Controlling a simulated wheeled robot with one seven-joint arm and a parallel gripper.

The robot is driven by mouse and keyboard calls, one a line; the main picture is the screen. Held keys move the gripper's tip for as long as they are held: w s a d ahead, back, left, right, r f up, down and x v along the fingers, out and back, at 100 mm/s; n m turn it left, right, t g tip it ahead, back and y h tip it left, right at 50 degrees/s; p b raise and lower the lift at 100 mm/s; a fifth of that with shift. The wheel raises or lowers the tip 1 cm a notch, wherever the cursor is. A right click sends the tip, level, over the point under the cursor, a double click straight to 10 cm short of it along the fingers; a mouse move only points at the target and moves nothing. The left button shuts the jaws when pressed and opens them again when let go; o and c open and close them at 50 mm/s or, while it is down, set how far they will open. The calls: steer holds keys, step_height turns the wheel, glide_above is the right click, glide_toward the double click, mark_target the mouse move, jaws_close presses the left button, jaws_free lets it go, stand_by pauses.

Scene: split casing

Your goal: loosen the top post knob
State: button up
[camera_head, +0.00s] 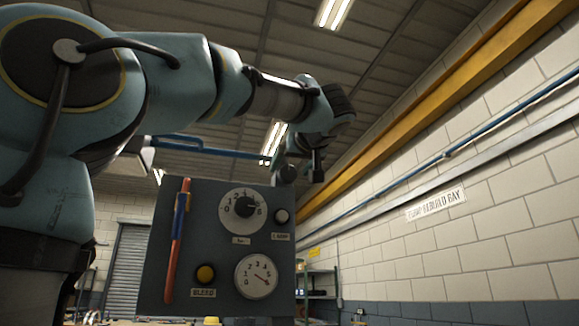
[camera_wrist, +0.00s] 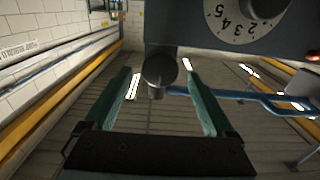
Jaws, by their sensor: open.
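The top post knob (camera_wrist: 160,68) is a dark round knob at the top edge of the grey panel (camera_head: 218,235). In the head view the knob (camera_head: 284,174) shows at the panel's top right. My gripper (camera_wrist: 159,75) is open, with its two green fingers on either side of the knob in the wrist view. Gaps show between the knob and both fingers, and I cannot tell how deep the knob sits between them. In the head view my gripper (camera_head: 302,160) hangs at the panel's top right corner, partly overlapping the knob.
The panel face carries a dial with a black knob (camera_head: 243,208), a gauge (camera_head: 256,277), a small dark knob (camera_head: 282,216), a yellow button (camera_head: 205,274) and a red lever (camera_head: 174,255) with a blue sleeve. A brick wall (camera_head: 480,240) stands at right. Shelving (camera_head: 320,285) stands behind.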

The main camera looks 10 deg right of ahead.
steer(key=shift+w+a, duration=0.1)
steer(key=shift+w, duration=0.8)
steer(key=c, duration=1.4)
